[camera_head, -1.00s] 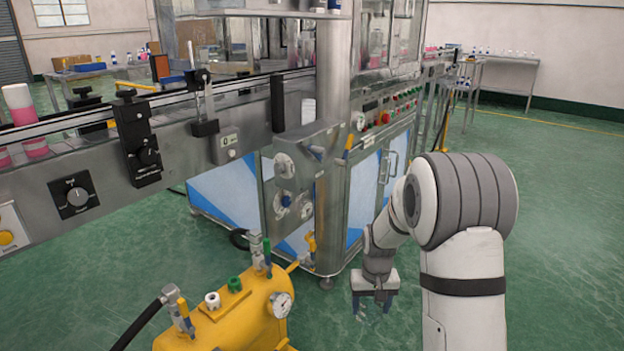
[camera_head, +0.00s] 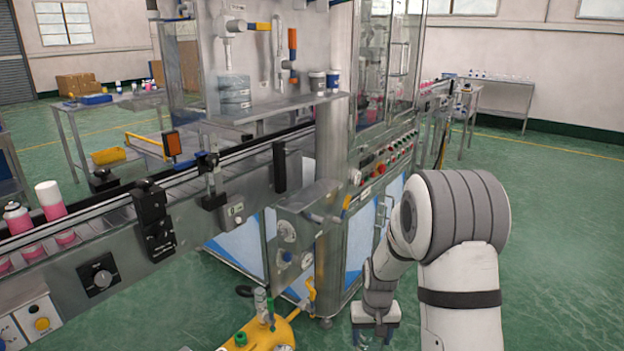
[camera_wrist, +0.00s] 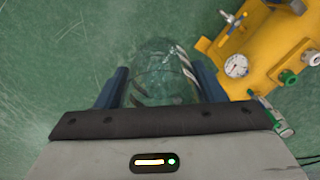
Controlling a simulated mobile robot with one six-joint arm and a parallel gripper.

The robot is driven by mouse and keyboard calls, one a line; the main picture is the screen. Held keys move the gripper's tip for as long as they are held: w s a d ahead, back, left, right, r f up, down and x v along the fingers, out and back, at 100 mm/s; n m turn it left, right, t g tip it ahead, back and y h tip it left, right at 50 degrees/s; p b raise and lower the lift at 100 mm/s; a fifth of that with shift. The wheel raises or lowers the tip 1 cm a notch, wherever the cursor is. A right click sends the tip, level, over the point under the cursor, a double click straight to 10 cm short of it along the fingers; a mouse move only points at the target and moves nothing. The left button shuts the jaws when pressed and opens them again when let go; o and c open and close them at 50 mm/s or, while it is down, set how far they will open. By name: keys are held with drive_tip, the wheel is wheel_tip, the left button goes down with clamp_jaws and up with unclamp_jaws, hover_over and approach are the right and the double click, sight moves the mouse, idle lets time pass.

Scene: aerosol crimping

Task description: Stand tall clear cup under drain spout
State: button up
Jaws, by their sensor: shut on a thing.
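In the wrist view a clear cup (camera_wrist: 154,72) stands between the two blue fingers of my gripper (camera_wrist: 160,86), which is shut on it. Its see-through wall shows the green floor behind. In the head view my gripper (camera_head: 377,336) hangs low at the bottom edge, and I cannot make out the cup there. Above the back shelf are a white spout with a tap (camera_head: 228,50) and a thin pipe with an orange-handled valve (camera_head: 291,52). I cannot tell which is the drain spout. My gripper is far below and to the right of both.
A metal shelf (camera_head: 262,112) under the pipes carries white and blue tubs (camera_head: 332,80) and a stack of grey discs. A conveyor (camera_head: 130,208) with pink-and-white cans runs across the left. A yellow tank (camera_head: 268,336) is left of my gripper. Green floor is free at right.

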wheel_tip(320, 180, up, 7)
drive_tip(key=s+p, duration=0.1)
drive_tip(key=p, duration=0.8)
drive_tip(key=shift+r, duration=0.15)
drive_tip(key=shift+s, duration=0.1)
